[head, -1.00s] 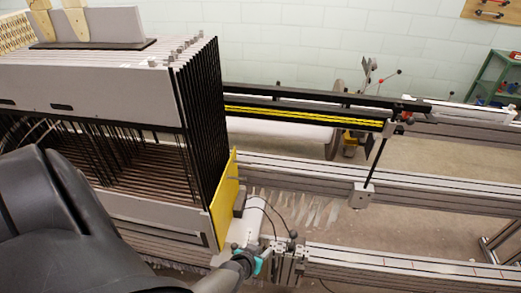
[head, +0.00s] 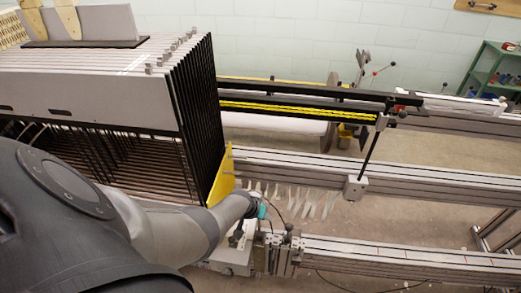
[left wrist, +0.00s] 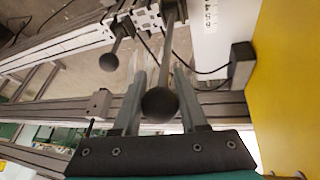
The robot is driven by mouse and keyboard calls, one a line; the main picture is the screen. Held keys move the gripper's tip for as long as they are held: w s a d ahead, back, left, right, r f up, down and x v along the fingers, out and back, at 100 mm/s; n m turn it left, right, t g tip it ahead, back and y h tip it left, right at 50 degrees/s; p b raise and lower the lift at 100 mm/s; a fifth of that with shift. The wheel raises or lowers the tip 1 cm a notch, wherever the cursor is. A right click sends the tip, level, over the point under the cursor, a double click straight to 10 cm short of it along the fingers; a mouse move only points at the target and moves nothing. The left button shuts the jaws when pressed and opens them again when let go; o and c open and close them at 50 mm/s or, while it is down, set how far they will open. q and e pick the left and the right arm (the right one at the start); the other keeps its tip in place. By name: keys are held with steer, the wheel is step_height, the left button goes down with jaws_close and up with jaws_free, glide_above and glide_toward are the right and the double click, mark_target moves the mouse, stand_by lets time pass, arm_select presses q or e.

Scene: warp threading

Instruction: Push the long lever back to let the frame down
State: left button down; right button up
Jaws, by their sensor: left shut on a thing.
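The long lever (left wrist: 170,58) has a dark stem and a round ball knob. In the left wrist view it stands between the two fingers of my left gripper (left wrist: 160,78), which is shut on it, with the knob near the palm. A shorter lever (left wrist: 118,37) with its own dark knob is to the left, apart from the fingers. In the head view my left arm reaches across from the left and hides the fingers and the long lever's knob. The lever mount (head: 268,252) shows beside the wrist. The right gripper is not in view. Which frame the lever carries is unclear.
A stack of upright frames with black ends (head: 195,125) fills the left, close to my arm. A yellow plate (head: 222,174) stands beside my wrist. Metal rails (head: 400,258) run to the right, with open floor between them. Loose cables (left wrist: 210,72) lie near the levers.

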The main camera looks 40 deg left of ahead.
arm_select(q)
steer(key=shift+w+a, duration=0.2)
steer(key=shift+w, duration=0.05)
stand_by(0.3)
steer(key=shift+c, duration=2.3)
jaws_free()
steer(key=shift+r, duration=0.1)
steer(key=p+v, duration=1.2)
steer(key=v, duration=0.3)
